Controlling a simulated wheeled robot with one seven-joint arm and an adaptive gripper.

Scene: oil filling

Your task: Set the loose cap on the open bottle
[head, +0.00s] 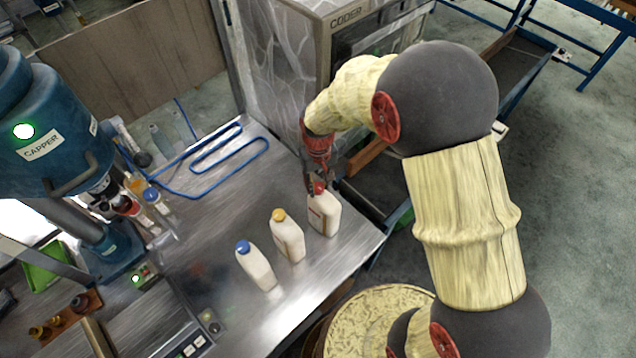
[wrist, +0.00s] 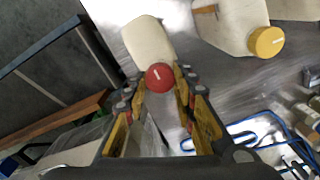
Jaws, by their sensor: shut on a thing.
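A red cap (wrist: 159,77) is between my fingertips in the wrist view, and my gripper (wrist: 160,88) is shut on it. In the head view the red cap (head: 319,187) is at the mouth of a white bottle (head: 325,214), the rightmost in the row. My gripper (head: 317,178) points down over this bottle. The bottle's body (wrist: 147,42) shows behind the cap in the wrist view. Its neck is hidden by the cap and fingers, so I cannot tell whether the cap is seated on it or held just above.
A yellow-capped bottle (head: 288,238) and a blue-capped bottle (head: 256,266) stand to the left on the metal table (head: 215,215). A blue wire rack (head: 228,150) lies behind. The CODER machine (head: 345,40) stands at the back, the CAPPER machine (head: 50,140) at left.

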